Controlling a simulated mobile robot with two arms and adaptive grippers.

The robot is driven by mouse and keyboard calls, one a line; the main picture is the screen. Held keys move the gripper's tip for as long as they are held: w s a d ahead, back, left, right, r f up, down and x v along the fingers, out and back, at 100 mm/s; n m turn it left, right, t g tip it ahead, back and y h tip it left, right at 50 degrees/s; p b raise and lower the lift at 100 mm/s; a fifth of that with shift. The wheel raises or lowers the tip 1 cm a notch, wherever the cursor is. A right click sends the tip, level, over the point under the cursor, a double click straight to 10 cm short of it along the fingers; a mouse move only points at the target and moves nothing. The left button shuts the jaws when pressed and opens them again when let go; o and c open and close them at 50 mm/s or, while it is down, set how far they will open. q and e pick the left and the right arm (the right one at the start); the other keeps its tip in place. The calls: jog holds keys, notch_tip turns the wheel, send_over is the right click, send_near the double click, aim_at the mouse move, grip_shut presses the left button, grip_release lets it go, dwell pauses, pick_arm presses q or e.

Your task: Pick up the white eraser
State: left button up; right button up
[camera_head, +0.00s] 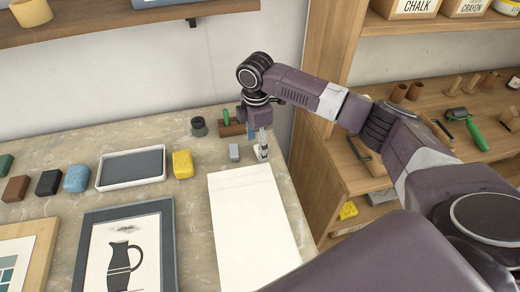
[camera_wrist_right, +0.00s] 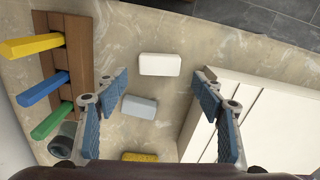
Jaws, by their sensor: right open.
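The white eraser (camera_wrist_right: 160,65) lies flat on the stone-patterned worktop in the right wrist view, beyond and between my right gripper's fingertips. My right gripper (camera_wrist_right: 161,88) is open and empty, its blue-padded fingers spread wide. In the head view my right gripper (camera_head: 263,152) points down over the worktop, just behind the white paper, and largely hides the spot around the white eraser. A grey eraser (camera_wrist_right: 139,107) lies close to the white one, nearer the wrist; it also shows in the head view (camera_head: 234,152). My left gripper is in neither view.
A wooden rack (camera_wrist_right: 60,57) with yellow, blue and green handles stands beside the erasers. White paper (camera_head: 250,225) lies in front. A yellow sponge (camera_head: 182,164), a dark-topped tray (camera_head: 131,168) and a framed jug print (camera_head: 125,245) lie left. Shelving (camera_head: 340,150) stands right.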

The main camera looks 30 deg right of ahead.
aim_at(257, 151)
notch_tip(257, 151, down, 2)
jog(key=shift+f, duration=0.1)
jog(key=c, duration=1.2)
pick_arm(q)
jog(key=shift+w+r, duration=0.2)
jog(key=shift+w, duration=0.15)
pick_arm(e)
jog(key=shift+w+r, duration=0.1)
jog(key=shift+r, duration=0.1)
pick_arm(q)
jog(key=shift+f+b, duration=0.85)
pick_arm(e)
notch_tip(257, 151, up, 20)
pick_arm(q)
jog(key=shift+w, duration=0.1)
